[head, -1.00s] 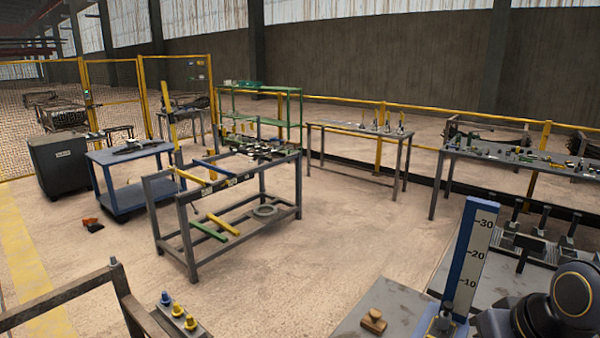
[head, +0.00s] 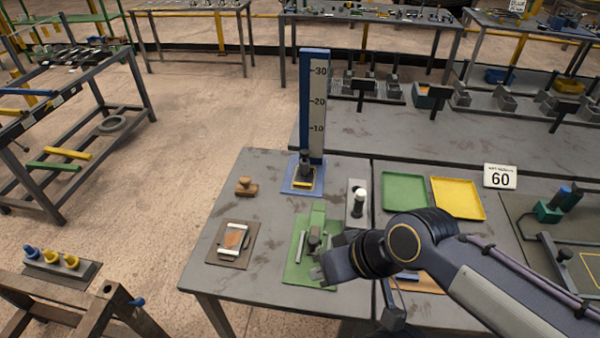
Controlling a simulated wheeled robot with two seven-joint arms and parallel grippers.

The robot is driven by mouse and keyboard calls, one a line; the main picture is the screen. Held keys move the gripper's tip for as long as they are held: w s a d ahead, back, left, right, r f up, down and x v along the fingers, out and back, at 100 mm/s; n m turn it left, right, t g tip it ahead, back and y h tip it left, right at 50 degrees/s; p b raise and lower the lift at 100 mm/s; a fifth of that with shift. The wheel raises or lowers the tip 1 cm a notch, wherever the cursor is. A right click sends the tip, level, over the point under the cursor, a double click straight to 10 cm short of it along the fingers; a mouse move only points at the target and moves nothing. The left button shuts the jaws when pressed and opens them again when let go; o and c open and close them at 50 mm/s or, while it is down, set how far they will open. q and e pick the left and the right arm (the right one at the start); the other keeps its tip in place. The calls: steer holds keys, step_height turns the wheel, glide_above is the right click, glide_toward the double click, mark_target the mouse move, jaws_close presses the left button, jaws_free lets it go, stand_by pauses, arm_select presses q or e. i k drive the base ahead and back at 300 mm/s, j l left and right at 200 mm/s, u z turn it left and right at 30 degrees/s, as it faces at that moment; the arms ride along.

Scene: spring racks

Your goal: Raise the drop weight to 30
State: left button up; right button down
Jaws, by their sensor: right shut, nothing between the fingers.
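My right arm comes in from the right. My right gripper (head: 320,273) is shut and empty, over the front part of a green plate, well in front of and below the upright in the picture. Its fingertips are partly hidden by its own body. My left gripper is not in view.
The near table (head: 215,285) also holds a wooden stamp (head: 246,187), a small framed fixture (head: 233,243), the green plate fixture (head: 318,222) and a white-topped peg (head: 359,197).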

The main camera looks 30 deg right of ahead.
mark_target(305, 152)
steer(key=k+l, duration=0.4)
steer(key=l, duration=0.15)
steer(key=k+l+z, duration=0.1)
steer(key=k+l, duration=0.3)
steer(key=l, duration=0.15)
